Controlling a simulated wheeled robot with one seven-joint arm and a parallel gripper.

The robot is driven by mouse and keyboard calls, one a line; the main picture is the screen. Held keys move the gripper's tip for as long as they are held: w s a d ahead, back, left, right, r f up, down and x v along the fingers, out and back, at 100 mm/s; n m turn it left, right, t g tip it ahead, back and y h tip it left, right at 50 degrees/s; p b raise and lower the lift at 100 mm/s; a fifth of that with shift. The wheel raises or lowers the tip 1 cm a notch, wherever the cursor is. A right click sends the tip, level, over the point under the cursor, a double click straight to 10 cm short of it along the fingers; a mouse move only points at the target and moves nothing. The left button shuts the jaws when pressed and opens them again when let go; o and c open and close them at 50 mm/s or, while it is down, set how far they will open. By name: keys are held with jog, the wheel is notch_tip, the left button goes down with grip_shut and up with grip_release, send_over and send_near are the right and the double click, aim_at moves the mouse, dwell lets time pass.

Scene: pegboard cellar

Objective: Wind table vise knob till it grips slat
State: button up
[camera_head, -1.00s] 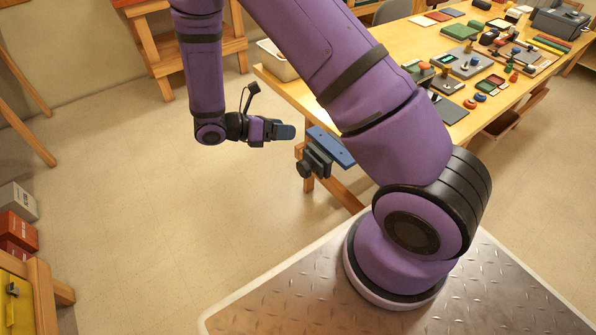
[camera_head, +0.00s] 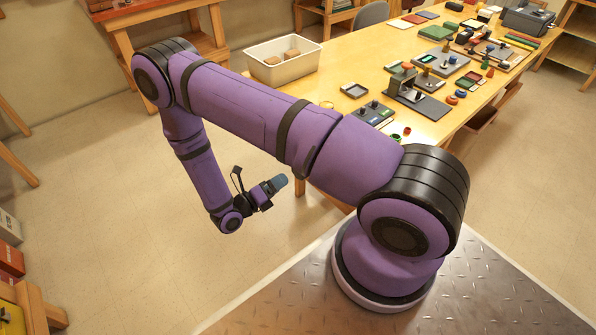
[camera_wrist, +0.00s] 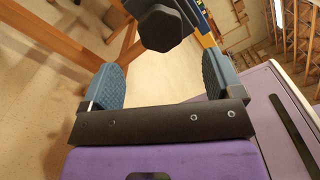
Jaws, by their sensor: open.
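The vise's dark, many-sided knob (camera_wrist: 163,29) is at the top middle of the wrist view, ahead of and between my fingers and apart from them. Part of the blue vise body (camera_wrist: 199,14) shows beside it at the picture's top. My gripper (camera_wrist: 160,78) is open, with one blue-grey textured finger on each side and nothing between them. In the head view my gripper (camera_head: 279,183) is low, near the table's near-left end. The vise is hidden behind my arm there. I cannot make out the slat in either view.
The wooden table (camera_head: 352,70) carries a white bin (camera_head: 283,68) with blocks, a dark device with knobs (camera_head: 372,113) and several small tools. A wooden bench (camera_head: 150,35) stands at the back left. The floor (camera_head: 110,200) left of my arm is clear.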

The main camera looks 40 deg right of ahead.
jog(key=d, duration=0.9)
jog(key=shift+w, duration=0.15)
jog(key=c, duration=0.9)
